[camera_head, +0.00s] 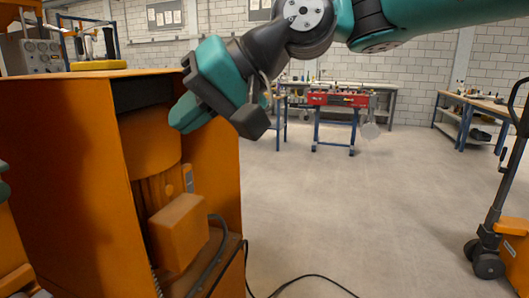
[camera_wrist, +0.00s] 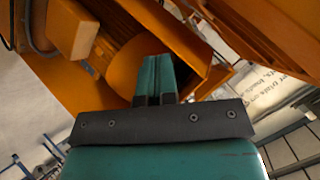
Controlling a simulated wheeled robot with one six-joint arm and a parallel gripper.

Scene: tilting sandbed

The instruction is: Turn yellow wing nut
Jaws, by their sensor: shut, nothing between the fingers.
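I cannot make out a yellow wing nut in either view. My gripper (camera_head: 184,117) is shut and empty, with its teal fingers pointing down and left at the open front of the orange cabinet (camera_head: 62,170). In the wrist view the closed fingertips (camera_wrist: 155,62) show in front of the orange motor housing. The orange motor (camera_head: 152,142) stands inside the cabinet, below and behind the fingers. I cannot tell whether the fingers touch anything.
A box (camera_head: 178,232) sticks out from the motor, with a dark cable beside it. A yellow round part (camera_head: 98,65) lies on top of the cabinet. Open floor (camera_head: 350,210) lies to the right. A pallet jack (camera_head: 505,200) stands at the far right.

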